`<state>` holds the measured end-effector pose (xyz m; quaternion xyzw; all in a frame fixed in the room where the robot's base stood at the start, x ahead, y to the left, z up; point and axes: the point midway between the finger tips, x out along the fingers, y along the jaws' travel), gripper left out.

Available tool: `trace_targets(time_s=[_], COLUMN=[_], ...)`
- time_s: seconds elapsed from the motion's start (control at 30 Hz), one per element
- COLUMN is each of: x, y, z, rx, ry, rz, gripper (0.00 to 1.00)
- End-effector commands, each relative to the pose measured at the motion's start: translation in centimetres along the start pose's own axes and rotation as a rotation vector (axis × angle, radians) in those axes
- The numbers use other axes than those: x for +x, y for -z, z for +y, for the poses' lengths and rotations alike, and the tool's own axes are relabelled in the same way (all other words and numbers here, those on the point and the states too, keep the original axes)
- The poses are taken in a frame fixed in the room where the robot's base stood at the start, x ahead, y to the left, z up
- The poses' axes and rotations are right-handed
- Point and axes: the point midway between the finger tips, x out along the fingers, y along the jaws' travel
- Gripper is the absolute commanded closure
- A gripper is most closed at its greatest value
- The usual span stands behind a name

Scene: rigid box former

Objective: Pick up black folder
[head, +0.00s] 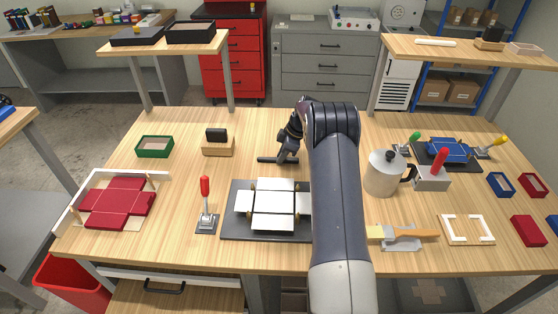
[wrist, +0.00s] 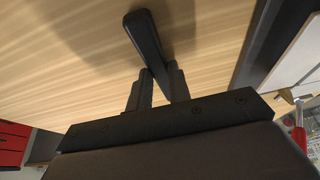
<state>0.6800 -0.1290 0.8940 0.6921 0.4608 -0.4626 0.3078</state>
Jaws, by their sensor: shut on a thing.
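The black folder (wrist: 146,38) is a slim dark bar with rounded ends. In the wrist view it sits between the two fingertips of my gripper (wrist: 157,74), which is shut on it. In the head view the folder (head: 268,160) shows as a short dark bar at the middle back of the table, with my gripper (head: 287,157) over it. My arm hides part of this spot. I cannot tell whether the folder touches the tabletop or is slightly above it.
In front stands a dark plate with a white cross-shaped blank (head: 273,204). A red-handled clamp (head: 205,205) is left of it. A wooden block with a black piece (head: 218,145) and a green tray (head: 155,147) are to the left. A metal pot (head: 384,174) stands right of my arm.

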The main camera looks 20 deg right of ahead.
Motion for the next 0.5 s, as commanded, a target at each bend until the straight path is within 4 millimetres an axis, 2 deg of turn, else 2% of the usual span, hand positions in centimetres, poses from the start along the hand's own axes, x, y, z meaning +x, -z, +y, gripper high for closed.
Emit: trace_targets(time_s=[0.17, 0.27, 0.5], x=[-0.1, -0.9, -5.1], y=[0.1, 0.4, 2.1], z=[0.0, 0.1, 0.1], rx=[0.0, -0.002, -0.003], ry=[-0.001, -0.003, -0.005], rz=[0.0, 0.0, 0.0], gripper=[1.0, 1.0, 1.0])
